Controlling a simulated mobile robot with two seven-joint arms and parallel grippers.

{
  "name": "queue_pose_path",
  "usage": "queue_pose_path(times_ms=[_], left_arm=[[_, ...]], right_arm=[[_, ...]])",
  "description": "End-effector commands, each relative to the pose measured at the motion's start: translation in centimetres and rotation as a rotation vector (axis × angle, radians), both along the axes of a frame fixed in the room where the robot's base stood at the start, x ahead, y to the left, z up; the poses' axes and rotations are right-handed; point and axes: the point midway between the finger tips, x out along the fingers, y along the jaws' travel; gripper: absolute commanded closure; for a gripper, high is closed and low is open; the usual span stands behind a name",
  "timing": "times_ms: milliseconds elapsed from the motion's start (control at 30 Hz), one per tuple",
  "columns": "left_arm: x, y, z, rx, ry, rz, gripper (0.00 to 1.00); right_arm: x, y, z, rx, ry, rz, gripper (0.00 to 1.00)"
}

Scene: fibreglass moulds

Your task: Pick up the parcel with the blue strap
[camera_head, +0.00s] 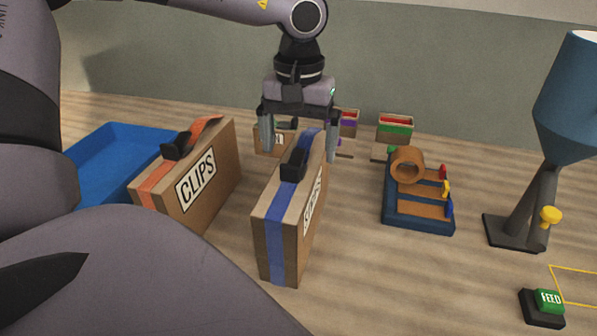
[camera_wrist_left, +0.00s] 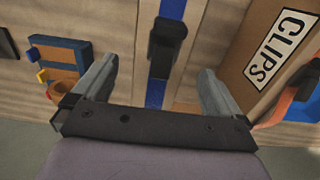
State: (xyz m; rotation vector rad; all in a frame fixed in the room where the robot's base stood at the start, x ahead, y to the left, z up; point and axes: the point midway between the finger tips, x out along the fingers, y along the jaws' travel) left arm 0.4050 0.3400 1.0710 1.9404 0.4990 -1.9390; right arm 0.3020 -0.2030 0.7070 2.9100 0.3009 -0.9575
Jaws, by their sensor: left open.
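The parcel with the blue strap (camera_head: 272,240) is a tall brown box standing upright on the table in the middle of the head view. A black handle (camera_head: 295,163) sits on its top, over the strap. My left gripper (camera_head: 299,150) is open and empty, above the far part of this parcel, its fingers apart on either side. In the left wrist view the blue strap (camera_wrist_left: 154,93) and black handle (camera_wrist_left: 168,47) show between the open fingers (camera_wrist_left: 155,85). The label on its right side is seen too obliquely to read. My right gripper is not seen.
A parcel marked CLIPS with an orange strap (camera_head: 208,205) stands to the left, near a blue tray (camera_head: 100,150). To the right are a blue rack with a cardboard roll (camera_head: 420,222), a blue funnel stand (camera_head: 568,110) and a green FEED button (camera_head: 549,301). Small boxes (camera_head: 395,124) stand behind.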

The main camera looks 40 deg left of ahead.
Motion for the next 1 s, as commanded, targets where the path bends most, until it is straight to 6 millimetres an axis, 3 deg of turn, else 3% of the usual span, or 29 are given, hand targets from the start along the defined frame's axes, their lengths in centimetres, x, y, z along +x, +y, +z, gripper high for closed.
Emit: queue_pose_path(times_ms=[300, 567, 667, 800, 900, 1000], left_arm=[[0.0, 0.2, -4.3, 0.0, 0.002, 0.0, 0.0], [0.0, 0.2, -4.7, -0.001, 0.0, 0.0, 0.0], [0.0, 0.2, -4.7, -0.001, 0.0, 0.0, 0.26], [0.0, 0.2, -4.7, 0.0, 0.001, 0.0, 0.72], [0.0, 0.2, -4.7, 0.0, 0.001, 0.0, 1.0], [0.0, 0.2, -4.7, -0.001, 0.0, 0.0, 1.0]], right_arm=[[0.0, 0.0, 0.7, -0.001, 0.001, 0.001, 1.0], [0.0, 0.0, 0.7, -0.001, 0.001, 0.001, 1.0], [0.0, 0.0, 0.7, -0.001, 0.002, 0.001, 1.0], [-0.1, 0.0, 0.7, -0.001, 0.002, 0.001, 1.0], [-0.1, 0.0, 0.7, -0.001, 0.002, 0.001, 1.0], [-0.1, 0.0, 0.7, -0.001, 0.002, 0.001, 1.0]])
